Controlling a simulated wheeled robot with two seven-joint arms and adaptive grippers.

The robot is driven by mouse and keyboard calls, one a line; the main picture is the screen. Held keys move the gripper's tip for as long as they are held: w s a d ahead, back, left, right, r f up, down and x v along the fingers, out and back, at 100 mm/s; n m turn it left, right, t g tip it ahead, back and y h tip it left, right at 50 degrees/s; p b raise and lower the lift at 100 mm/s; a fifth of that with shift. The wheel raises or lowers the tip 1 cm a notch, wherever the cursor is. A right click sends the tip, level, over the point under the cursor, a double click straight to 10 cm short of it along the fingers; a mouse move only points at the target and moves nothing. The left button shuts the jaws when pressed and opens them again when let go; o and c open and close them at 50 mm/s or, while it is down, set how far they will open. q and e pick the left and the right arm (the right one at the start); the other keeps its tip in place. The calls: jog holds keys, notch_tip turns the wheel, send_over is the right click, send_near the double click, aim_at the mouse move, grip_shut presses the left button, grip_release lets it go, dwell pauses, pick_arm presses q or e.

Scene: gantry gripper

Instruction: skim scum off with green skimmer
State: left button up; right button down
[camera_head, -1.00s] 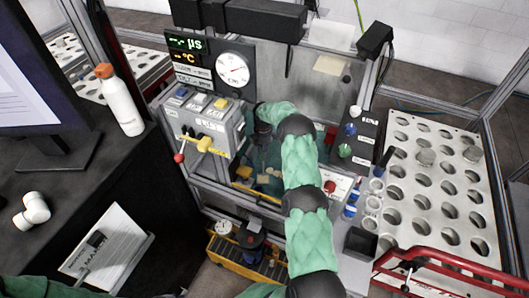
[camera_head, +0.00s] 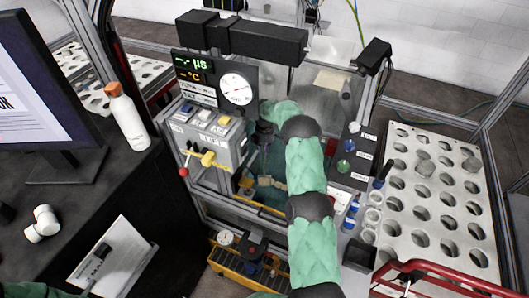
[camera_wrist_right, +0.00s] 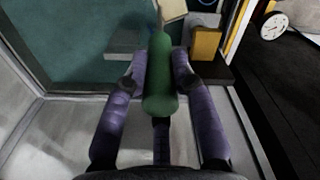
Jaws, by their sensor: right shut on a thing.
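The green skimmer's handle (camera_wrist_right: 160,80) is between the purple fingers of my right gripper (camera_wrist_right: 160,75), which is shut on it. The skimmer's far end is not clear in the wrist view. In the head view my right gripper (camera_head: 264,134) is over the tank, and my green-sleeved arm hides part of the liquid. The teal liquid (camera_wrist_right: 75,35) fills the upper left of the wrist view. Pale yellowish pieces, possibly scum (camera_head: 265,181), show near the tank's front. My left gripper is out of view.
A control box (camera_head: 205,140) with a yellow valve handle stands left of the tank. A gauge panel (camera_head: 236,90) is behind it. A white rack with holes (camera_head: 436,190) is at the right. A red tubular frame (camera_head: 430,268) is at the front right.

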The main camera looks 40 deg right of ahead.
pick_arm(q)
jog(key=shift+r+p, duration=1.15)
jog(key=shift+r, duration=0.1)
pick_arm(e)
jog(key=shift+r, duration=2.75)
